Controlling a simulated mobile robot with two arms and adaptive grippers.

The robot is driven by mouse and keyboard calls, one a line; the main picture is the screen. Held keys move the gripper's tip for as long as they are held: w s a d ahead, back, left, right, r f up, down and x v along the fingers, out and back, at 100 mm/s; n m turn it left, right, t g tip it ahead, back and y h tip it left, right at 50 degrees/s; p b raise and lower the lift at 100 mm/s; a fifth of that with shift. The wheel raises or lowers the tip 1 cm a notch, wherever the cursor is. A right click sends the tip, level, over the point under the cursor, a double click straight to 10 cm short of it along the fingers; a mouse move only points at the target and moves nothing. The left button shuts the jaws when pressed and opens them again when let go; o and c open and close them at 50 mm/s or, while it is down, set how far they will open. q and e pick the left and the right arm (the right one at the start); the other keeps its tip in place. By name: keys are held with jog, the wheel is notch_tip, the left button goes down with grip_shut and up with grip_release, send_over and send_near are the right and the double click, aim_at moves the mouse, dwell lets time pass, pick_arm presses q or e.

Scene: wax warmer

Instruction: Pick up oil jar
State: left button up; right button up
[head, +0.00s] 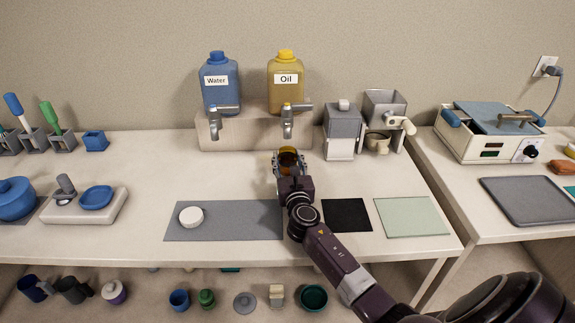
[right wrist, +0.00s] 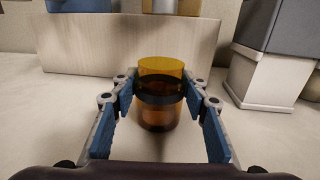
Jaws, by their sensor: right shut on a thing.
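The oil jar (head: 289,157) is a small amber glass jar with a dark band, upright in front of the dispenser stand, below the Oil container's tap. It also shows in the right wrist view (right wrist: 158,72). My right gripper (head: 289,165) reaches it from the front, one finger on each side. In the right wrist view the gripper (right wrist: 160,105) has its blue-padded fingers along the jar's sides, shut on it. Whether the jar touches the table cannot be told. My left gripper is not in view.
A yellow Oil container (head: 286,97) and a blue Water container (head: 221,97) stand on the stand (head: 210,130). A grey dispenser (head: 342,133) is close on the right. A white lid (head: 191,217) lies on the grey mat (head: 240,230). The table left of the jar is clear.

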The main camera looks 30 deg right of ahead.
aim_at(288, 153)
jog(key=shift+r, duration=0.6)
notch_tip(288, 153, up, 2)
jog(key=shift+r+p, duration=0.15)
jog(key=shift+p, duration=0.5)
jog(key=shift+s+a+r, duration=0.1)
jog(key=shift+s+a, duration=0.05)
jog(key=shift+s, duration=0.05)
jog(key=b+v, duration=0.1)
jog(key=v, duration=1.5)
jog(key=shift+s+a, duration=0.15)
jog(key=shift+s, duration=0.1)
jog(key=shift+s+a+r, duration=0.1)
jog(key=shift+s+a, duration=0.05)
jog(key=shift+a, duration=0.15)
pick_arm(q)
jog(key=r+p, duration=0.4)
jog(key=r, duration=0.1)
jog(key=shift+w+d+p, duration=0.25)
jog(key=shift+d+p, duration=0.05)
jog(key=shift+p, duration=0.1)
pick_arm(e)
jog(key=w+a+r, duration=0.1)
jog(key=w+a, duration=0.1)
jog(key=a, duration=0.4)
jog(key=w+a+r, duration=0.2)
jog(key=a, duration=0.3)
jog(key=shift+w+a+r, duration=0.25)
jog(key=shift+w+a, duration=0.1)
jog(key=shift+a, duration=0.05)
